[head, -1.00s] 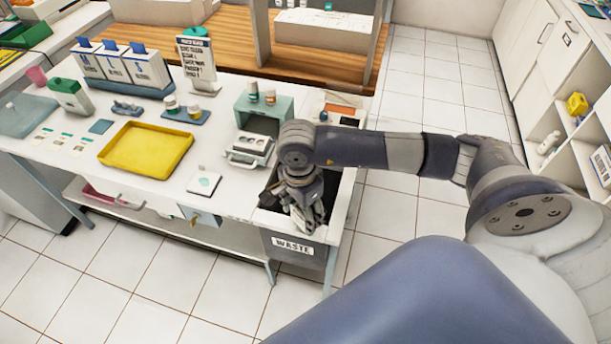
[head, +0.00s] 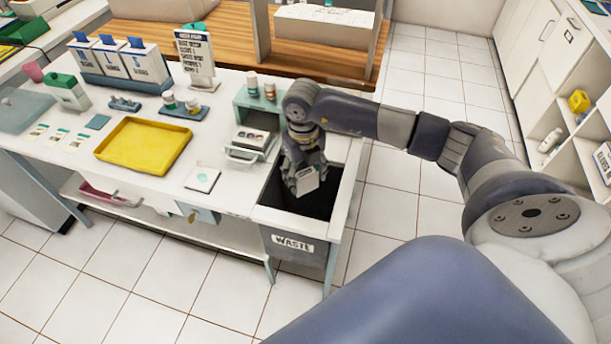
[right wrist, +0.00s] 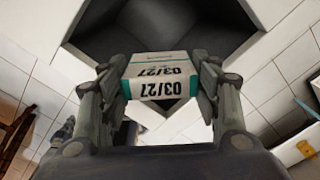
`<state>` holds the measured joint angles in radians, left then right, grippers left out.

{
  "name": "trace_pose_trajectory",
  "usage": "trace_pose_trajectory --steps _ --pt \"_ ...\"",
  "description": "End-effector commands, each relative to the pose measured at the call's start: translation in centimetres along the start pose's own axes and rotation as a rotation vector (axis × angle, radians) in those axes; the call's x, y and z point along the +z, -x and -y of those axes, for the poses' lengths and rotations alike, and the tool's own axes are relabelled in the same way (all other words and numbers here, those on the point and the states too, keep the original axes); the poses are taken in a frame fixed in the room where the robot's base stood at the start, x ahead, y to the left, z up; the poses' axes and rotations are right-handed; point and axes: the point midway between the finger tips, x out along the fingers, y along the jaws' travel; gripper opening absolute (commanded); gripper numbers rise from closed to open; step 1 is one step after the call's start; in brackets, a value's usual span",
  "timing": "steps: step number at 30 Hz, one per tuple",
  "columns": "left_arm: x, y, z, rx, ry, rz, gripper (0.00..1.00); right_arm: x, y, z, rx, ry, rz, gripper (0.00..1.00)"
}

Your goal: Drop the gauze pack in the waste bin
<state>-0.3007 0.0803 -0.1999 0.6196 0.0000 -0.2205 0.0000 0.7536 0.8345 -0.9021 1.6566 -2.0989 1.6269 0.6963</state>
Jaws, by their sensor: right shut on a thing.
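The waste bin (head: 292,244), dark grey with a WASTE label, is set at the right end of the white table, its dark opening facing up. My right gripper (head: 306,176) is over the back part of the opening, pointing down. It is shut on a small white pack with a teal edge, the gauze pack (head: 308,183). In the right wrist view the gauze pack (right wrist: 160,78) sits between the two fingers, printed 03/27, with the bin's dark interior (right wrist: 200,35) beyond it. My left gripper is not in view.
A teal stand (head: 262,103) with small bottles and a grey box (head: 250,142) stand close to the left of my right gripper. A white square pad (head: 202,179) and a yellow tray (head: 146,146) lie further left. Tiled floor is free right of the table.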

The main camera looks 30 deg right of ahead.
Motion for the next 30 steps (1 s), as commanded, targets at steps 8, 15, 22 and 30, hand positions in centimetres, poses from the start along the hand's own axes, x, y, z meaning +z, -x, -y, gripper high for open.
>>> trace_pose_trajectory --steps 8,15,22,30 --pt "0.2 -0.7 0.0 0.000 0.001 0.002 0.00 2.3 -0.2 1.9 0.015 -0.555 -0.004 0.41" --pt "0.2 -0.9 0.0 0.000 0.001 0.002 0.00 3.0 -0.2 2.6 0.021 -0.778 -0.009 0.41" --pt "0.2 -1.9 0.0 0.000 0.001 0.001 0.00 3.1 -1.4 2.6 0.021 -0.801 -0.011 0.41" --pt "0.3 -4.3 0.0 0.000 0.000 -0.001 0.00 3.0 -4.6 2.5 0.022 -0.798 -0.011 0.41"
